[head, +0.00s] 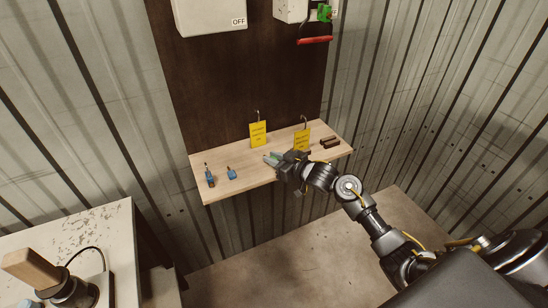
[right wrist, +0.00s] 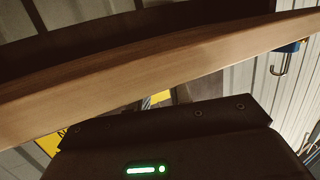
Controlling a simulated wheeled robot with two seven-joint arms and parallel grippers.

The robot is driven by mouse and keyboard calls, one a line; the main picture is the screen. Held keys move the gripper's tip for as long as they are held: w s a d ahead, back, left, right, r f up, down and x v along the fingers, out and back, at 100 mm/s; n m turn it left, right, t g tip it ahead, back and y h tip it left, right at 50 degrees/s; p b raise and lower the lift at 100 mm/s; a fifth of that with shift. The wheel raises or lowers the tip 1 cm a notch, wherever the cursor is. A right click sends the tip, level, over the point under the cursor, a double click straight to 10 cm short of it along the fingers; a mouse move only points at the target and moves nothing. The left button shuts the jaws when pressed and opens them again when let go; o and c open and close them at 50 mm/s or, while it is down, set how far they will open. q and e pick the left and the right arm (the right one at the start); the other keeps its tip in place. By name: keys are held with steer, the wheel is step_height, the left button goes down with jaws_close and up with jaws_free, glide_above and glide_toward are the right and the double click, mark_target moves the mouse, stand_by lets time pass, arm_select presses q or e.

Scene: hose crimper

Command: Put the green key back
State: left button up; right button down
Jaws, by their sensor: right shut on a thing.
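My right gripper (head: 275,159) is at the front edge of the wooden shelf (head: 230,187), shut on a small green thing that I take to be the green key (head: 270,160). Only a bit of green shows at the fingertips; the rest is hidden by the fingers. In the right wrist view the gripper body fills the bottom, and the fingertips and key cannot be made out. A green piece (head: 324,13), perhaps a lock, is on the white box at the top right, above a red handle (head: 315,41). My left gripper is not in view.
Two yellow tags (head: 258,134) (head: 302,138) stand on the shelf. Two blue items (head: 210,180) (head: 231,173) lie at its left, and dark brown blocks (head: 330,143) at its right. A worn white table (head: 85,232) is at lower left. The front middle of the shelf is bare.

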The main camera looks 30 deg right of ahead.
steer(key=shift+f, duration=0.1)
steer(key=c, duration=1.3)
jaws_free()
steer(key=shift+o, duration=0.2)
steer(key=shift+r, duration=0.2)
steer(key=v, duration=1.2)
steer(key=shift+b, duration=0.45)
